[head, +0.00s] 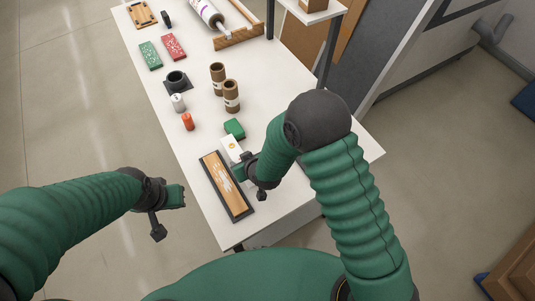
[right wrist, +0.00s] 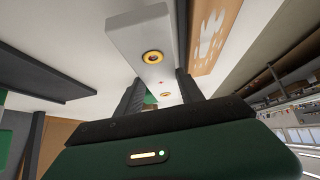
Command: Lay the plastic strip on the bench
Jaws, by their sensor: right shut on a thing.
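My right gripper (head: 238,169) is over the near part of the white bench (head: 291,197). It is shut on a white plastic strip (head: 231,147), whose far end with an orange-brass ring sticks out past the fingers. The frames do not settle whether the strip touches the bench. My left gripper (head: 182,196) is off the bench's left edge, away from the strip; its jaw opening is not clear.
A dark-framed wooden board (head: 228,186) lies just left of my right gripper. A green block (head: 235,128), orange cylinder (head: 188,121), white cylinder (head: 178,103) and brown tubes (head: 232,97) stand farther back. The bench's near right corner is clear.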

